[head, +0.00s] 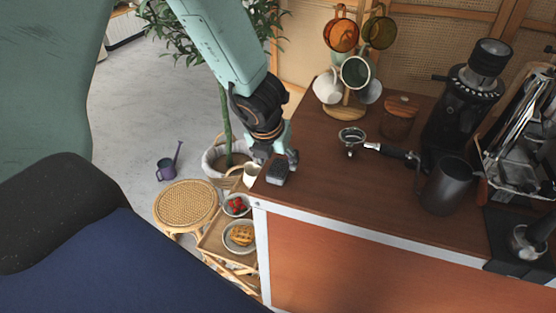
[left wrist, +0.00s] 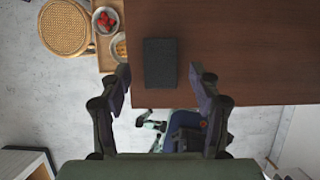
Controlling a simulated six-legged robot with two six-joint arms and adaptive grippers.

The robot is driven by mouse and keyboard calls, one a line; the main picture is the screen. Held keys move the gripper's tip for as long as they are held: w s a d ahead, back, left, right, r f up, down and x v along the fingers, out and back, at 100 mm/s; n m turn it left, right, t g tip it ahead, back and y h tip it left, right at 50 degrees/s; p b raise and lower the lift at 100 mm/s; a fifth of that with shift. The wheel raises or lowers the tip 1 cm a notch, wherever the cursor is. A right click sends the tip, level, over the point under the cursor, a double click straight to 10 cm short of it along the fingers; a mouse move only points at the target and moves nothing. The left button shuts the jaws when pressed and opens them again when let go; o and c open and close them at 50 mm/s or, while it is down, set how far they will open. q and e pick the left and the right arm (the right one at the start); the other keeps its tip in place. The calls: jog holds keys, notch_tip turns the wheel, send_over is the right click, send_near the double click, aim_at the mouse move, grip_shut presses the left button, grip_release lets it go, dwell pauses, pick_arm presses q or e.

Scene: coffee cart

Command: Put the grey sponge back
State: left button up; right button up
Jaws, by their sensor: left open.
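The grey sponge (head: 277,172) is a dark rectangular block lying on the brown counter top (head: 330,205), close to its left corner. In the left wrist view the sponge (left wrist: 160,63) lies flat near the counter's edge. My left gripper (head: 276,159) reaches down over that corner, right by the sponge. In the left wrist view my left gripper (left wrist: 160,82) is open, with one finger on each side of the sponge's near end and gaps between fingers and sponge. I cannot tell its exact height above the counter. My right gripper is not in view.
A portafilter (head: 353,140), dark pitcher (head: 445,187), wooden-lidded jar (head: 399,117), cup tree (head: 345,100) and grinder (head: 465,105) stand on the counter. Left of it are a white jug (head: 252,176), bowl of red fruit (head: 237,206), waffle plate (head: 240,238) and rattan stool (head: 186,205).

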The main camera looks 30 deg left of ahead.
pick_arm(q)
jog(key=p+v, duration=0.3)
jog(key=v, duration=0.5)
jog(key=shift+s+r, duration=0.2)
jog(key=shift+r, duration=0.2)
jog(key=s+f+m+g+y, duration=0.2)
jog(key=s+f+m, duration=1.15)
jog(key=m, duration=0.55)
jog(key=s+d+f+m+g+h, duration=0.1)
jog(key=s+d+f+m, duration=0.2)
jog(key=s+m, duration=0.3)
jog(key=s+d+f+m+g+h, duration=0.1)
jog(key=s+d+f+m, duration=0.3)
jog(key=m, duration=0.9)
jog(key=s+f+h, duration=0.1)
jog(key=s+f, duration=0.1)
jog(key=s, duration=0.1)
jog(key=shift+s+f, duration=0.2)
jog(key=shift+d, duration=0.1)
